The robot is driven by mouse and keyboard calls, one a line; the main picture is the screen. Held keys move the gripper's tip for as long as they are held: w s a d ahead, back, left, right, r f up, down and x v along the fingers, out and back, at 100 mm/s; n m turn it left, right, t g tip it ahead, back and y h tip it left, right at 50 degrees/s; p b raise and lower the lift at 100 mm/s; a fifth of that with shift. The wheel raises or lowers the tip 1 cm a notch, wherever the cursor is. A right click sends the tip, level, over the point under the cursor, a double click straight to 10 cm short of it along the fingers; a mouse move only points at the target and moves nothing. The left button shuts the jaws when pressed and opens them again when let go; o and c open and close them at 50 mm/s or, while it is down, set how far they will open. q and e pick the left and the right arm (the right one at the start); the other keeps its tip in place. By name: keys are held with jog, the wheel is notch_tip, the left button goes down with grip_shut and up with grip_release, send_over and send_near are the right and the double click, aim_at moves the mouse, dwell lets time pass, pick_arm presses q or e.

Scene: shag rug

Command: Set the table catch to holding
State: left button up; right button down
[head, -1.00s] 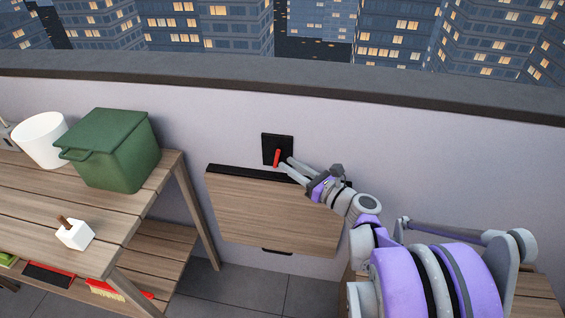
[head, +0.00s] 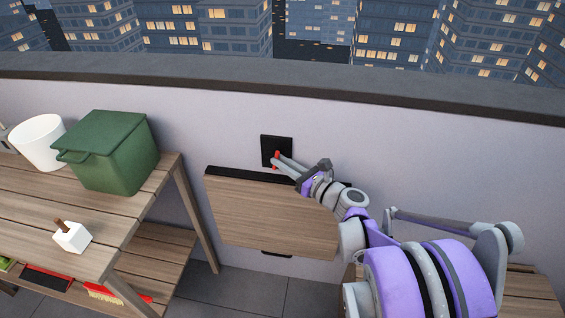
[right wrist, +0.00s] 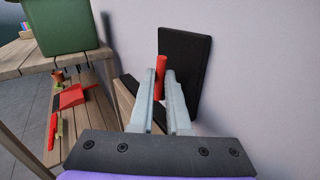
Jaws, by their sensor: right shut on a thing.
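The table catch is a red lever (head: 276,158) on a black wall plate (head: 277,149), above the folded wooden table leaf (head: 270,215) that hangs against the wall. My right gripper (head: 278,161) is at the lever, with its two fingers on either side of it. In the right wrist view the red lever (right wrist: 160,75) stands between the fingertips (right wrist: 160,85), in front of the black plate (right wrist: 185,70). My left gripper is not in view.
A slatted wooden bench (head: 160,185) stands at the left with a green bin (head: 112,155), a white pot (head: 40,142) and a white block with a wooden handle (head: 72,237). A red-backed brush (head: 115,294) lies on its lower shelf. The wall around the plate is clear.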

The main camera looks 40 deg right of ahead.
jog(key=g+p, duration=0.1)
jog(key=n+p, duration=0.1)
jog(key=p, duration=0.1)
jog(key=shift+w+a+r+g, duration=0.2)
jog(key=shift+w+g, duration=0.05)
jog(key=shift+g, duration=0.15)
jog(key=c, duration=1.2)
grip_release()
jog(key=shift+o, duration=0.2)
jog(key=shift+s, duration=0.1)
jog(key=s+r+p, duration=0.1)
jog(key=s, duration=0.9)
jog(key=shift+s+d+r+p, duration=0.25)
jog(key=shift+d+r+p, duration=0.05)
jog(key=shift+d, duration=0.15)
